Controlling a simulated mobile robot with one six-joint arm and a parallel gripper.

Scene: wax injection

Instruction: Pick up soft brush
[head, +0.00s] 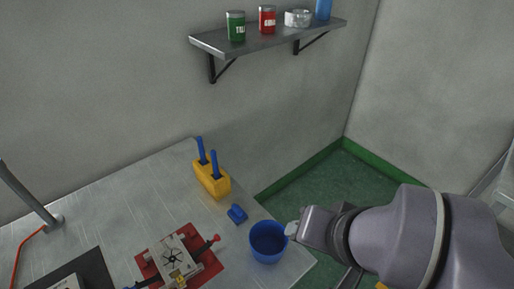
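Two blue handles stand upright in a yellow holder (212,181) near the back edge of the metal table. One is the left handle (200,150) and the other is the right handle (214,165). Their lower ends are hidden in the holder, so I cannot tell which is the soft brush. My gripper (291,229) is to the right of and below the holder in the picture, by the right rim of a blue cup (268,243). It is small and seen side-on, so its opening does not show.
A small blue object (237,214) lies between holder and cup. A metal mold (175,259) with a red-tipped part sits on a red mat (206,272). A wall shelf (262,38) holds cans and a jar. Green floor (330,190) lies beyond the table's right edge.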

